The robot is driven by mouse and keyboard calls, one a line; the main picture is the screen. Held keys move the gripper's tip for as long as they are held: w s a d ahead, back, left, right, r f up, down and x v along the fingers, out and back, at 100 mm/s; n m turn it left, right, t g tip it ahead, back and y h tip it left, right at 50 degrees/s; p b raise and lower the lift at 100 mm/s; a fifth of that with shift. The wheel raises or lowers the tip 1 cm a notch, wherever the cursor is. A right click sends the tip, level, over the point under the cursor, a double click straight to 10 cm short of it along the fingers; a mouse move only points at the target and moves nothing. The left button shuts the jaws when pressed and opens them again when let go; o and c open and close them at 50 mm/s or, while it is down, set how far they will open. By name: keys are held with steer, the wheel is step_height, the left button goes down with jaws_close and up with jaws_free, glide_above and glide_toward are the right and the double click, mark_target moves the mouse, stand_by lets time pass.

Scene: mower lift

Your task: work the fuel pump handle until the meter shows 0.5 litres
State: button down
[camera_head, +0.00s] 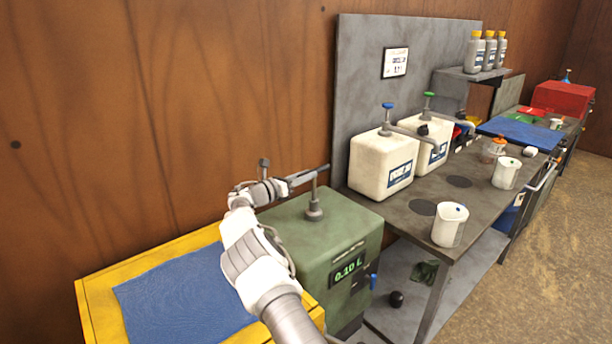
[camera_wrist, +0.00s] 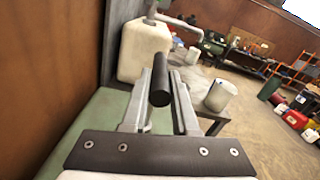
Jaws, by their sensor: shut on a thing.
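The fuel pump is a green box (camera_head: 325,235) with a grey post (camera_head: 314,205) on top. Its display (camera_head: 348,269) reads 0.10 L. The pump handle (camera_head: 309,175) is a bar running from the post top, with a dark end near the grey back panel. My gripper (camera_head: 281,186) is at the handle's left part, above the box. In the wrist view, the black handle grip (camera_wrist: 160,86) stands between the two fingers of my gripper (camera_wrist: 160,110), which are shut on it. The green box top (camera_wrist: 95,130) shows below. My arm hides part of the box's left side.
A grey bench (camera_head: 440,195) right of the pump holds white jugs (camera_head: 383,160) and white beakers (camera_head: 449,225). A wooden wall (camera_head: 150,110) rises close behind my gripper. A yellow-edged platform with a blue mat (camera_head: 180,300) lies left of the pump.

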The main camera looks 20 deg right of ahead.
step_height(320, 180, down, 7)
steer(key=b, duration=0.4)
steer(key=shift+r+b, duration=0.15)
steer(key=shift+b, duration=0.25)
steer(key=c, duration=0.7)
jaws_free()
steer(key=v, duration=1.7)
steer(key=shift+s+a, duration=0.15)
steer(key=shift+a, duration=0.1)
